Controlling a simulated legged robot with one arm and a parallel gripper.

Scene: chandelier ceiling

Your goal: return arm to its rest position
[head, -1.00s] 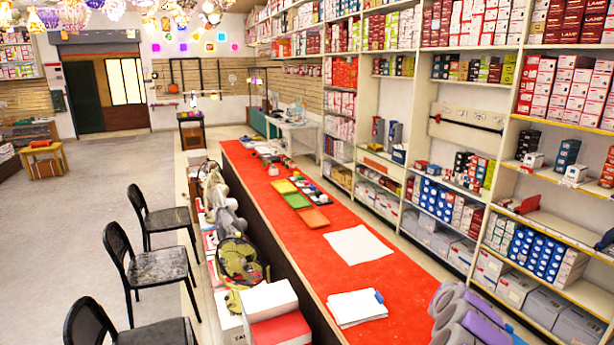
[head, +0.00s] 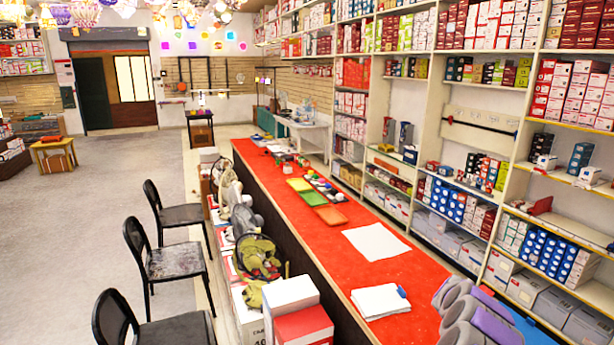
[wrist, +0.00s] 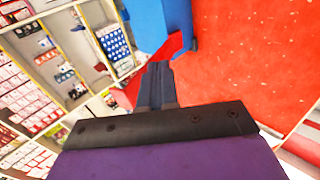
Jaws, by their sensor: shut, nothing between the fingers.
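My gripper (wrist: 160,72) shows in the wrist view as two dark grey fingers pressed together, with nothing held. A black plate and a purple wrist part lie behind the fingers at the bottom. The fingertips point toward a blue shape with a red edge at the top; I cannot tell whether they touch it. The red counter top (wrist: 250,60) fills the right of that view. In the head view, grey and purple parts that look like my arm show at the bottom right, and the gripper itself cannot be made out.
The long red counter (head: 325,232) carries papers (head: 380,302), coloured trays (head: 330,215) and small items. Tall stocked shelves (head: 440,110) line the right. Black chairs (head: 175,262) and fans (head: 257,258) stand left of the counter. Open floor (head: 110,205) lies further left.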

